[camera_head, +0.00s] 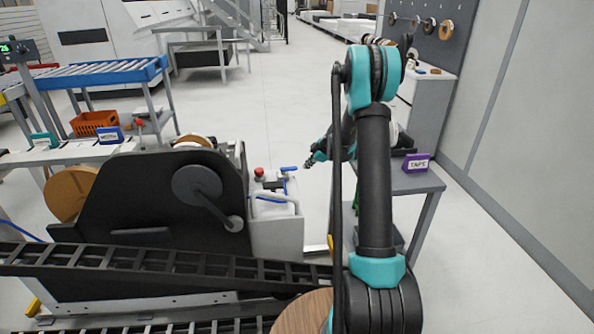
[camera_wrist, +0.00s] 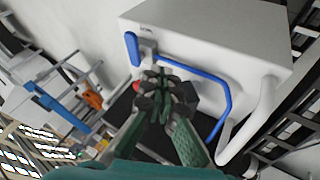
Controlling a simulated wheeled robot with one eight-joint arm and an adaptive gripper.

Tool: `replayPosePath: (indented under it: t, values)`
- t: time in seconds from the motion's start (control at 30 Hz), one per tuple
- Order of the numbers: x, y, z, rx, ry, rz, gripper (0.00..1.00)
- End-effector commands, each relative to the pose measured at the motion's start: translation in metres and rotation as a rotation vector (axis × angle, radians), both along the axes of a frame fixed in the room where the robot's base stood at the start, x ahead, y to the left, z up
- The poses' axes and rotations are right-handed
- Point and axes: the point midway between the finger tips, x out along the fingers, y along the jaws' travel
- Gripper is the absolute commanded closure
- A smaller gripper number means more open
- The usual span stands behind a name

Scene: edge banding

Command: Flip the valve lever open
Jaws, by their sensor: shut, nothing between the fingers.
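The valve lever (camera_head: 289,168) is a small blue handle on top of the pale box at the right end of the dark machine. In the wrist view the blue lever (camera_wrist: 132,48) stands out beside the white box, near its upper left corner. My gripper (camera_head: 309,163) is just right of the lever in the head view. In the wrist view my gripper (camera_wrist: 160,88) has its fingers together, with nothing between them. The fingertips look apart from the lever, below and right of it in that view. The valve body behind the lever is partly hidden.
A blue hose (camera_wrist: 224,92) and a thick white pipe (camera_wrist: 250,122) run along the white box (camera_wrist: 215,35) close to my gripper. A red knob (camera_head: 259,172) sits left of the lever. A grey table with a purple TAPE sign (camera_head: 417,163) stands right of my arm.

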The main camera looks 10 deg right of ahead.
Motion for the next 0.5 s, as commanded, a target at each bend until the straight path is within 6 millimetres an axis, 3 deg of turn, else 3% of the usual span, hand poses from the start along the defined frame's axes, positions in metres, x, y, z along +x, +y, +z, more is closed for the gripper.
replayPosePath:
  t: [0.27,0.5]
  values:
    - [0.006,0.005,-0.01,0.0,0.0,0.0,1.0]
    - [0.025,0.02,-0.042,0.0,0.0,0.0,1.0]
